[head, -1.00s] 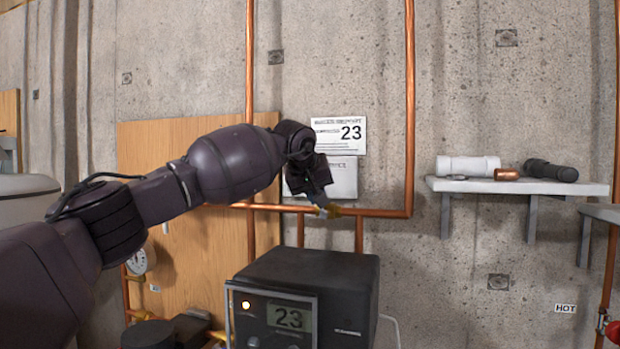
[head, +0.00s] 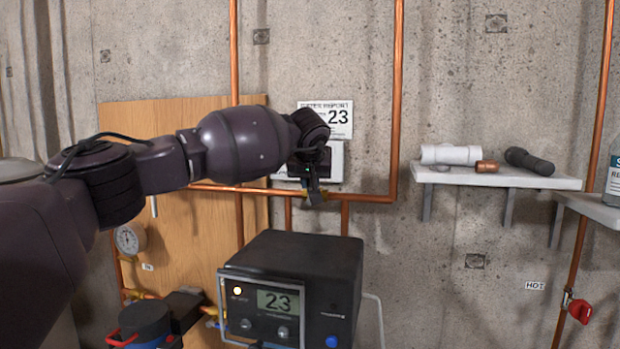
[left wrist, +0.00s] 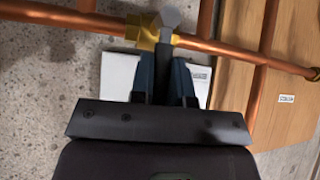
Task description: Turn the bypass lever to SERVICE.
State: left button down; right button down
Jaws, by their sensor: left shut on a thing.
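The bypass lever (left wrist: 164,62) is a grey bar on a brass valve (left wrist: 143,31) in the copper pipe, seen in the left wrist view. My left gripper (left wrist: 164,78) is shut on the lever, with one dark blue finger on each side of it. In the head view my left gripper (head: 314,190) reaches down to the brass valve, and its fingers hide most of the lever. A white plate (head: 334,163) on the wall behind is mostly covered by my gripper, so its markings cannot be read. My right gripper is not in view.
A black box with a display reading 23 (head: 300,285) stands below the valve. Copper pipes (head: 398,100) run around it. A shelf (head: 500,178) with a white cylinder, a copper piece and a black flashlight is at the right. A gauge (head: 130,240) hangs at the left.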

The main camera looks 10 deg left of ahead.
pick_arm(q)
jog(key=shift+f, duration=0.2)
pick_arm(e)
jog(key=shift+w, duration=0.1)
pick_arm(q)
jog(key=c, duration=1.1)
grip_release()
jog(key=shift+r, duration=0.1)
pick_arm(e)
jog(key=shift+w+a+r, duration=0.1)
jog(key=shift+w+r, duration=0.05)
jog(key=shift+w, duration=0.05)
pick_arm(q)
jog(key=shift+s+r, duration=0.1)
jog(key=b+v, duration=0.2)
jog(key=v, duration=0.8)
jog(key=shift+s+r, duration=0.2)
jog(key=shift+s, duration=0.05)
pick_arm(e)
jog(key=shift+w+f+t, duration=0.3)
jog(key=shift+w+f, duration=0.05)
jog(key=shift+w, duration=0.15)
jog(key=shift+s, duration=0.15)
